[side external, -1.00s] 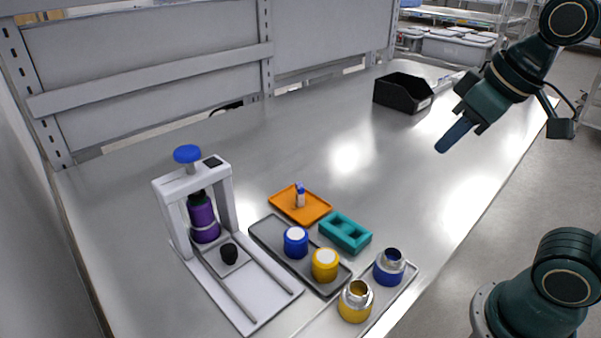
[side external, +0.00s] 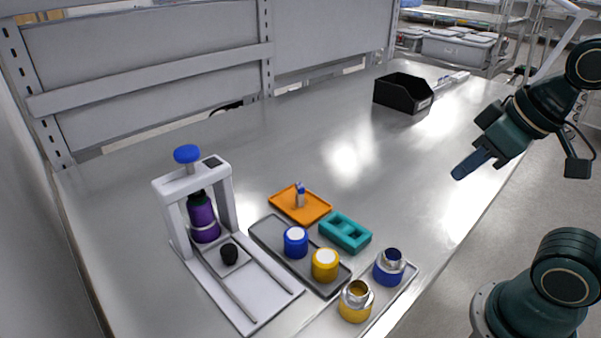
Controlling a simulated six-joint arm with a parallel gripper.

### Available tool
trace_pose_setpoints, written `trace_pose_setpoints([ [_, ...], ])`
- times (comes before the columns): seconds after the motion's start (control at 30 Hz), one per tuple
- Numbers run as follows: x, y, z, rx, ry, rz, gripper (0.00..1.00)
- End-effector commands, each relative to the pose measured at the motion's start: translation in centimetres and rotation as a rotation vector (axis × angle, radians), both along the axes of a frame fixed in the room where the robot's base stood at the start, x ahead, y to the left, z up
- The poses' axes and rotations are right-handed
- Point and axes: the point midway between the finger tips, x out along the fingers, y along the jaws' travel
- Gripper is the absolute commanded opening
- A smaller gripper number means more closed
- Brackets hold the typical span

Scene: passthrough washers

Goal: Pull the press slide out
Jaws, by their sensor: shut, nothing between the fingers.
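The press (side external: 170,206) is a white frame with a blue knob (side external: 187,154) on top, at the left of the table. Its slide (side external: 231,262) is a light plate with a black knob (side external: 229,254) at its front, on a base with two rails (side external: 270,270). The slide sits at the back end of the rails. A purple bottle-like part (side external: 203,218) stands on it under the frame. My gripper (side external: 457,175) is at the right, above the table's right edge and far from the press. Its fingers are shut and empty.
A grey tray (side external: 268,233) holds a blue and a yellow jar. A front tray (side external: 400,290) holds two open metal-necked jars. An orange tray (side external: 315,210), a teal block (side external: 345,232) and a black bin (side external: 402,92) stand farther back. The table's middle is clear.

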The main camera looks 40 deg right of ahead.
Motion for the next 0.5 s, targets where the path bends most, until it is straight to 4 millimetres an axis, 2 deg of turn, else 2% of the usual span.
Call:
trace_pose_setpoints([
  [0.43, 0.01, 0.0, 0.02, 0.0, 0.0, 0.0, 0.0],
  [0.47, 0.01, 0.0, 0.02, 0.0, 0.0, 0.0, 0.02],
  [0.5, 0.02, 0.0, 0.02, 0.0, 0.0, 0.0, 0.1],
])
